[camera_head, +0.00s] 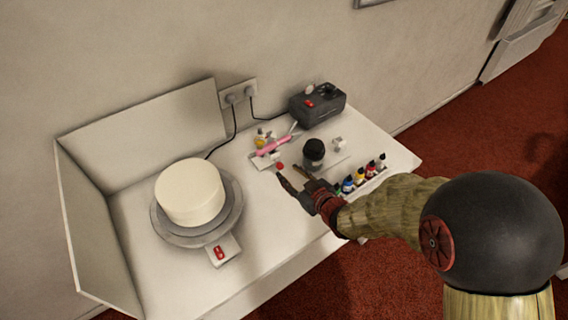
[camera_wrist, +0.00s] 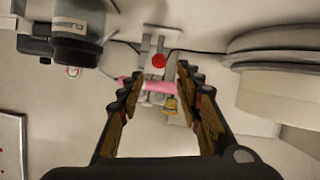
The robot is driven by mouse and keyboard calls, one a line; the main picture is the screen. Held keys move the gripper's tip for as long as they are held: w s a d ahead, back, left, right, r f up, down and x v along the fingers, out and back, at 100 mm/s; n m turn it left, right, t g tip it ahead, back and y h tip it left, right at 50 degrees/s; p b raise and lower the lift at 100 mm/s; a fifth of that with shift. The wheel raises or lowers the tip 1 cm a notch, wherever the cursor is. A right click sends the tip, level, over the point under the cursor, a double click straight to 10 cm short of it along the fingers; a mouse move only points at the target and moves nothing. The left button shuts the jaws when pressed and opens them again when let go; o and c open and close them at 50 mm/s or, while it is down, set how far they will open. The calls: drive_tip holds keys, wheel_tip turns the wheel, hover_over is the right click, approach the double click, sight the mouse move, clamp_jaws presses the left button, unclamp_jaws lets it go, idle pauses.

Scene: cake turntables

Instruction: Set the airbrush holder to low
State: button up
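The airbrush holder (camera_head: 262,160) is a pale stand on the white table, with a pink airbrush (camera_head: 274,146) lying across it. A red round knob (camera_head: 280,166) shows at its near side, close to my fingertips. In the wrist view the red knob (camera_wrist: 158,61) sits on a grey upright part, with the pink airbrush (camera_wrist: 132,86) and a small yellow cup (camera_wrist: 170,103) beyond it. My gripper (camera_head: 290,178) is open and empty; in the wrist view its fingers (camera_wrist: 158,82) stand either side of the holder, apart from the knob. The holder's setting cannot be read.
A white cake (camera_head: 190,192) stands on a grey turntable (camera_head: 166,236) with a red switch (camera_head: 219,253) at left. A black-lidded jar (camera_head: 314,150), several paint bottles (camera_head: 360,178) and a dark compressor (camera_head: 318,107) stand to the right. The table's front left is clear.

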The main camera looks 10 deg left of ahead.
sight(281, 166)
drive_tip(key=b+x, duration=0.2)
drive_tip(key=x, duration=0.5)
drive_tip(key=shift+w, duration=0.1)
drive_tip(key=shift+c, duration=0.4)
drive_tip(key=c, duration=0.7)
clamp_jaws()
